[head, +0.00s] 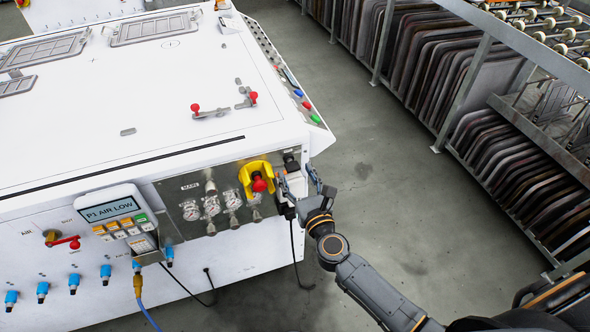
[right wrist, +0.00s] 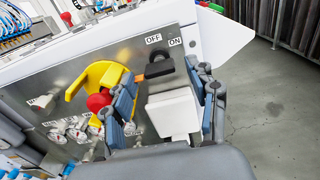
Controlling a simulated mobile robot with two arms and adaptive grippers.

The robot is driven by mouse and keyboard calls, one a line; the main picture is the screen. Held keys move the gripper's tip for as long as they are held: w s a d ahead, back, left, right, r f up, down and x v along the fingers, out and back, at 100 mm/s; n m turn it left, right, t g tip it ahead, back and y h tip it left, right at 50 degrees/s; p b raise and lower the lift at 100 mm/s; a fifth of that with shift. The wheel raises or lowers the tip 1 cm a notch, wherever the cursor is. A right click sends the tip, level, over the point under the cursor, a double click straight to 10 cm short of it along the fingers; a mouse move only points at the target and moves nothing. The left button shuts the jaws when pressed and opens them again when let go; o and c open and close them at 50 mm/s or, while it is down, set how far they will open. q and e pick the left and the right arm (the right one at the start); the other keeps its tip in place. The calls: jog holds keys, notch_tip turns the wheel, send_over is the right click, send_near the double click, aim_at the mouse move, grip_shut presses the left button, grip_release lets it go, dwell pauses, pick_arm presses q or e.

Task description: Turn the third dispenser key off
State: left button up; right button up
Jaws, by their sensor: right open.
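A black key switch (right wrist: 158,68) sits on the grey metal panel of the white machine, with OFF and ON labels just above it in the right wrist view. In the head view the dark switch (head: 291,162) is at the panel's right end, close to my gripper. My right gripper (head: 299,186) is open, with its fingers pointing at the panel. In the right wrist view its blue-padded fingers (right wrist: 166,106) stand apart, on either side of a white block (right wrist: 173,113) below the key. I cannot tell whether they touch it. My left gripper is not in view.
A yellow guard (head: 246,178) with a red knob (head: 259,184) is just left of the gripper. Gauges and valves (head: 212,207) continue along the panel. A display unit (head: 113,212) reads "P1 AIR LOW". The floor to the right is clear up to the racks (head: 440,70).

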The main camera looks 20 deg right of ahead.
jog(key=shift+w+a, duration=0.1)
jog(key=shift+w, duration=0.75)
jog(key=shift+c, duration=0.4)
jog(key=c, duration=1.1)
jog(key=shift+o, duration=0.2)
